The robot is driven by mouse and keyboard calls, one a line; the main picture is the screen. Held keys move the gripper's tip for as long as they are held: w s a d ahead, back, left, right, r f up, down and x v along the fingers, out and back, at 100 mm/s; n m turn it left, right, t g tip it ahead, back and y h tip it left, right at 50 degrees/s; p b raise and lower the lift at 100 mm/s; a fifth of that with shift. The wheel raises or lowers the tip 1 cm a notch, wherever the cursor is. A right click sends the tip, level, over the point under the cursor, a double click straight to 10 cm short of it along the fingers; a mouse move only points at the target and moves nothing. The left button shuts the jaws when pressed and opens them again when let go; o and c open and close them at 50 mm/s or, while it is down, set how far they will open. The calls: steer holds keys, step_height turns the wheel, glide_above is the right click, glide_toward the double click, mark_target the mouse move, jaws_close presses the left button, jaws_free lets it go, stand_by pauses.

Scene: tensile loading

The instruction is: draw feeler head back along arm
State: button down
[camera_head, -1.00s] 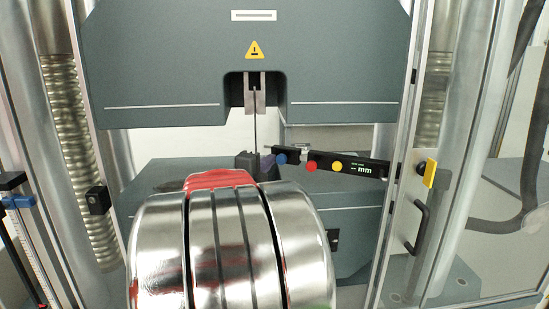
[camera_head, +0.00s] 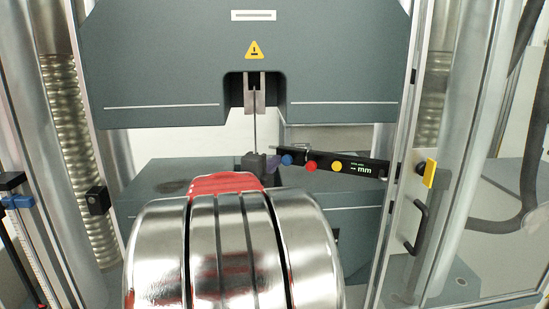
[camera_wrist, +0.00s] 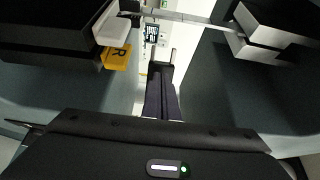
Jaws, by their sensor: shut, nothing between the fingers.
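The feeler arm (camera_head: 350,167) is a black bar reaching left from the right-hand frame, with blue, red and yellow knobs and a green "mm" readout. The feeler head (camera_head: 287,158) is at its left end, by the blue knob, with a thin grey feeler pointing left. A thin upright specimen (camera_head: 255,118) hangs from the upper grip; the specimen also crosses the wrist view (camera_wrist: 190,18). My gripper (camera_wrist: 161,68) is shut with nothing between its dark fingers. In the head view my arm mostly hides it near the feeler head; I cannot tell if they touch.
The grey upper crosshead (camera_head: 150,60) and lower crosshead (camera_head: 160,180) lie above and below the specimen. The clear guard door (camera_head: 470,170) with a black handle stands at right. A yellow tag marked R (camera_wrist: 118,56) is close to the left grip.

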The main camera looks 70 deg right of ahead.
steer(key=shift+s, duration=0.55)
stand_by(0.4)
steer(key=shift+w, duration=0.25)
steer(key=shift+w, duration=0.4)
steer(key=shift+a, duration=0.1)
steer(key=a, duration=0.8)
steer(key=shift+w, duration=0.15)
stand_by(0.8)
steer(key=shift+d, duration=0.1)
stand_by(0.4)
